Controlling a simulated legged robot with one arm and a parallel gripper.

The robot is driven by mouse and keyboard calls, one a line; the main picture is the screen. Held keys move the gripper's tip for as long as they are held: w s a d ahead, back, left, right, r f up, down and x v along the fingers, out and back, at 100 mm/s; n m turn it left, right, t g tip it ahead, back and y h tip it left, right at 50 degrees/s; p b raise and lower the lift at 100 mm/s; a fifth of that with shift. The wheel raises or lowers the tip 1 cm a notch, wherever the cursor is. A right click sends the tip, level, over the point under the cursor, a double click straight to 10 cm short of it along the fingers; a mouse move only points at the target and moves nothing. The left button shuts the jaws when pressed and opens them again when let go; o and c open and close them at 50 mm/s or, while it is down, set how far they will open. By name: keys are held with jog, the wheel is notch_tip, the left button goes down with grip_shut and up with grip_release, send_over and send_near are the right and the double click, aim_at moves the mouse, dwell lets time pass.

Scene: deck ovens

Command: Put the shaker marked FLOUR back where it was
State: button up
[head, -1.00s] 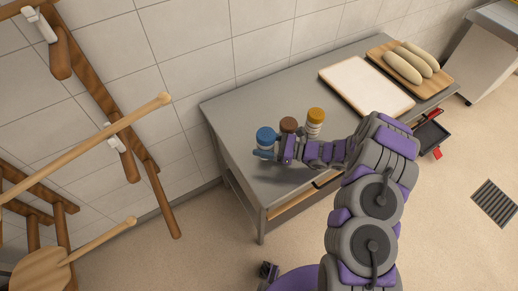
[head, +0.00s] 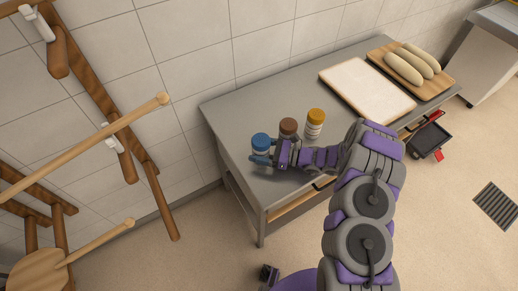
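Three shakers are at the left end of the grey metal table (head: 232,108). One has a blue lid (head: 261,141), one a brown lid (head: 288,126) and one a yellow-orange lid (head: 315,117). No label can be read, so I cannot tell which is marked FLOUR. My gripper (head: 262,157) is around the blue-lidded shaker's body and appears shut on it. The shaker is upright, at or just above the tabletop. My gripper hides part of its base and the lower part of the brown-lidded shaker. The yellow-lidded shaker stands clear.
A pale board (head: 365,88) and a wooden tray (head: 440,85) with several dough loaves lie farther right on the table. A wooden rack with long poles (head: 95,145) stands at the left. A dark pan with red handles (head: 428,140) is beyond the table's right front edge.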

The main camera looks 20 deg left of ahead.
jog(key=shift+d, duration=0.1)
jog(key=shift+r, duration=0.25)
jog(key=d, duration=0.4)
jog(key=d+p, duration=0.1)
jog(key=d, duration=0.3)
jog(key=w+d, duration=0.1)
jog(key=d, duration=0.3)
jog(key=shift+p, duration=0.35)
jog(key=shift+a, duration=0.15)
